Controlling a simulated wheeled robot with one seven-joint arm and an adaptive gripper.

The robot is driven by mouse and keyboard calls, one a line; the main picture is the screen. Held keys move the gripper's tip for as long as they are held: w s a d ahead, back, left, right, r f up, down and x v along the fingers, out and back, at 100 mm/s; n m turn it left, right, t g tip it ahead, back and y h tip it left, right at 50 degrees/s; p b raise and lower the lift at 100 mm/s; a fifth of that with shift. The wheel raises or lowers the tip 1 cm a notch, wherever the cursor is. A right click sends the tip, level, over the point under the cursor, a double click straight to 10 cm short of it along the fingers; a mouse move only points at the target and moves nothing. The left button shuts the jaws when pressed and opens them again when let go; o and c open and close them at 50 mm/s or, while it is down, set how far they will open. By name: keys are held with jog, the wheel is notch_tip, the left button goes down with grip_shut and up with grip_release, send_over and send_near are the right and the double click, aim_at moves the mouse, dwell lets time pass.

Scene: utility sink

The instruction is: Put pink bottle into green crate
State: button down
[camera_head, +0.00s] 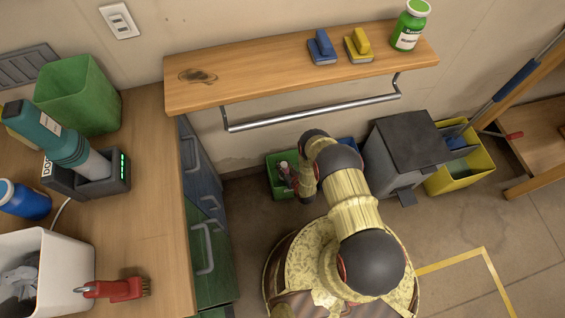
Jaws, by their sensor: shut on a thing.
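The green crate (271,182) stands on the floor below the wall shelf, between the blue-and-green cabinet and the grey pedal bin. My arm reaches down toward it, and my gripper (287,174) is over or inside the crate, partly hidden by my own arm. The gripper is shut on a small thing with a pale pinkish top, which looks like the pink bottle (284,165). Most of the bottle is hidden. I cannot tell whether it touches the crate's bottom.
A blue container (347,143) shows partly behind my arm. The grey pedal bin (392,160) and a yellow crate (462,178) stand to the right. The wooden shelf (270,76) and its metal rail (310,113) overhang the floor area. The counter (150,215) is at left.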

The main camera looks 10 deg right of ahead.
jog(key=shift+s+r, duration=0.1)
jog(key=c, duration=1.3)
grip_release()
jog(key=shift+c, duration=0.2)
jog(key=p+v, duration=0.4)
jog(key=v, duration=0.8)
jog(key=shift+p, duration=0.35)
